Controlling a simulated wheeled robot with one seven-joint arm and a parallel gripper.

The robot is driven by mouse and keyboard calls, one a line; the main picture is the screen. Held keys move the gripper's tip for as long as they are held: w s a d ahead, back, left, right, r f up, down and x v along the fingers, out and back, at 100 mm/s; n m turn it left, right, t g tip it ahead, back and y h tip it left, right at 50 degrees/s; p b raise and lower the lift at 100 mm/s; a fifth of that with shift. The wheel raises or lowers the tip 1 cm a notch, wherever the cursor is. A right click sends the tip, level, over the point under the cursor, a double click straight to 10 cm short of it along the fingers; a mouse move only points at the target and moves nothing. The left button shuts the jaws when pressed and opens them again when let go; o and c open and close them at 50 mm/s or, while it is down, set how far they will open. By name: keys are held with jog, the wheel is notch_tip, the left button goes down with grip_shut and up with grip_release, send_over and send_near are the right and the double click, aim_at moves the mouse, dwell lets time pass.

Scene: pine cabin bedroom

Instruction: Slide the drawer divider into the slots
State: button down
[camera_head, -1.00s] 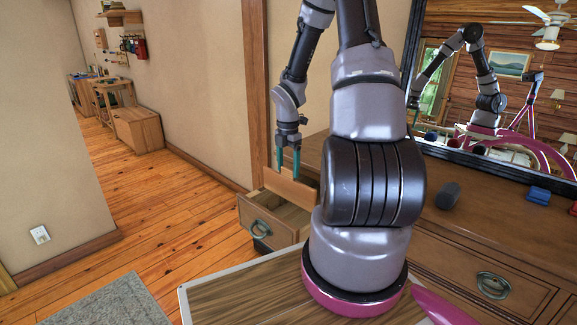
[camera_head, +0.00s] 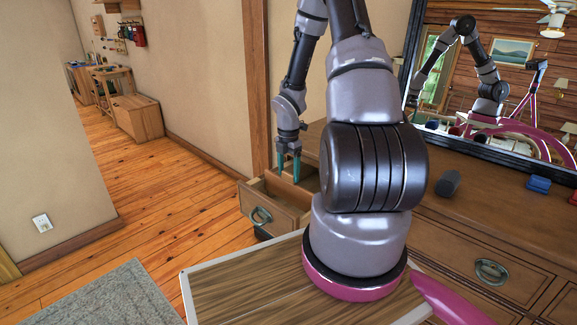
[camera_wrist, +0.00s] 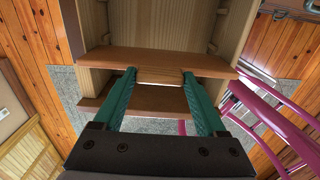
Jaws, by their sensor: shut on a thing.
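The drawer (camera_head: 264,223) is pulled out at the left end of the dresser, with a dark ring handle on its front. My gripper (camera_head: 289,178) points down into it. In the wrist view my gripper (camera_wrist: 159,76) is shut on the middle of the wooden divider (camera_wrist: 208,63), with a pale part of wood between the fingertips. The divider spans crosswise between the drawer's side walls.
The dresser top (camera_head: 490,215) holds a dark cylinder (camera_head: 448,184) and a blue object (camera_head: 539,184), both away from the drawer. A mirror (camera_head: 490,75) stands behind. A wall with wooden trim (camera_head: 260,100) is close behind the drawer. Floor is open to the left.

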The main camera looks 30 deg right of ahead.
aim_at(289, 181)
jog(key=shift+f, duration=3)
grip_release()
notch_tip(289, 181, up, 11)
jog(key=shift+f, duration=0.15)
